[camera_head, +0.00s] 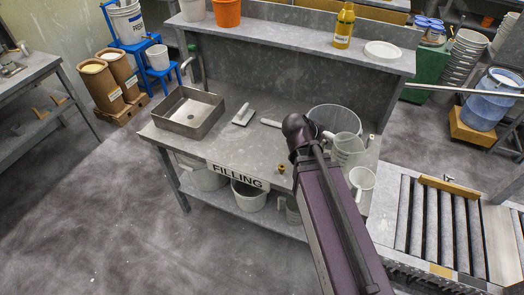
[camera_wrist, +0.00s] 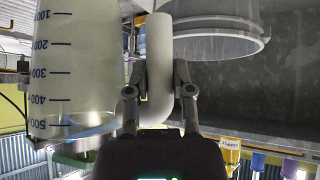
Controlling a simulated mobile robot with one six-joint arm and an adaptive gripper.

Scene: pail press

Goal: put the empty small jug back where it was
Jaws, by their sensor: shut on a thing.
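A translucent white jug (camera_wrist: 75,75) with blue volume marks fills the left of the wrist view, which is upside down. My gripper (camera_wrist: 159,78) is shut on its curved white handle (camera_wrist: 159,45), one finger on each side. In the head view the jug I take to be this one (camera_head: 347,151) is beside my wrist, over the right end of the filling bench, and looks about upright. My gripper is hidden there by my arm. I cannot tell whether the jug touches the bench, and its inside is not clearly seen.
A second white jug (camera_head: 363,181) stands close by at the bench's right edge. A large clear pail (camera_head: 335,117) is just behind. The bench (camera_head: 225,150) also holds a sink (camera_head: 188,112) and a scraper (camera_head: 243,115). A roller conveyor (camera_head: 440,225) adjoins at right.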

